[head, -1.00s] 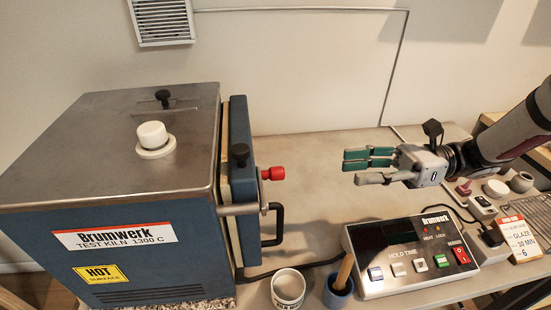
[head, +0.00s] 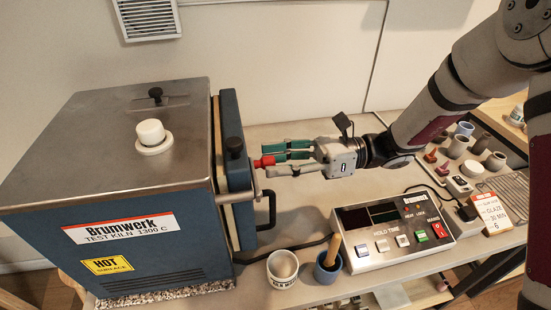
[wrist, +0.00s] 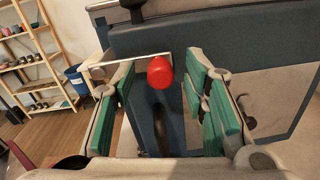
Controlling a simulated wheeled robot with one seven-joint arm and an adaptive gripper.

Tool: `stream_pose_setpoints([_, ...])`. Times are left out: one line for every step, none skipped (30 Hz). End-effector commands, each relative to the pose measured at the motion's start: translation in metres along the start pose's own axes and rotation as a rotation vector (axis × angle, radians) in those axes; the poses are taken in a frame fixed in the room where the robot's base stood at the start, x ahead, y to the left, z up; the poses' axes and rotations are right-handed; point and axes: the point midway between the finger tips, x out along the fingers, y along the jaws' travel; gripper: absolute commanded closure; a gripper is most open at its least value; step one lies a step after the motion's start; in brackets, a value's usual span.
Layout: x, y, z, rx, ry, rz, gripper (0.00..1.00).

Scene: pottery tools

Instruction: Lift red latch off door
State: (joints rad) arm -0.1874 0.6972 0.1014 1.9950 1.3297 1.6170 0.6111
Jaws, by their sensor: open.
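The red latch (head: 265,161) sticks out from the blue kiln door (head: 236,150), on its right-hand face, above the black handle (head: 267,209). It also shows in the wrist view (wrist: 160,72), where its rounded red end lies between the green-padded fingers. My gripper (head: 278,160) is open at the door, with its fingertips on either side of the latch. In the wrist view the fingers (wrist: 163,98) stand clear of the latch on both sides. The latch's root at the door is hidden behind its red end in the wrist view.
A control box (head: 392,231) stands on the table below my arm. A white cup (head: 282,270) and a blue cup (head: 328,267) with a wooden tool stand near the front edge. The table behind my gripper is clear.

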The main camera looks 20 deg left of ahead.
Motion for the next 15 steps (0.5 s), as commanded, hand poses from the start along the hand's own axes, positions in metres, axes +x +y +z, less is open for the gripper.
stream_pose_setpoints([0.0024,0.0003,0.0001,0.000,0.000,0.000,0.59])
stream_pose_setpoints([0.0031,0.0002,0.0000,0.000,0.000,0.000,0.59])
stream_pose_setpoints([0.0037,0.0001,-0.0001,0.000,0.000,0.000,0.59])
stream_pose_setpoints([0.0040,0.0000,-0.0001,0.000,0.000,0.000,0.59])
stream_pose_setpoints([0.0041,0.0000,-0.0002,0.000,0.000,0.000,0.59])
stream_pose_setpoints([0.0040,-0.0001,-0.0002,0.000,0.000,0.000,0.59])
stream_pose_setpoints([0.0039,-0.0001,-0.0003,0.000,0.000,0.000,0.59])
stream_pose_setpoints([0.0039,-0.0001,-0.0003,0.000,0.000,0.000,0.59])
stream_pose_setpoints([0.0038,-0.0001,-0.0003,0.000,0.000,0.000,0.59])
stream_pose_setpoints([0.0038,-0.0001,-0.0003,0.000,0.000,0.000,0.59])
stream_pose_setpoints([0.0038,-0.0001,-0.0003,0.000,0.000,0.000,0.66])
stream_pose_setpoints([0.0037,-0.0001,-0.0002,0.000,0.000,0.000,0.75])
stream_pose_setpoints([0.0037,-0.0001,-0.0002,0.000,0.000,0.000,0.82])
stream_pose_setpoints([0.0037,-0.0001,-0.0002,0.000,0.000,0.000,0.89])
stream_pose_setpoints([0.0036,-0.0001,-0.0002,0.000,0.000,0.000,0.98])
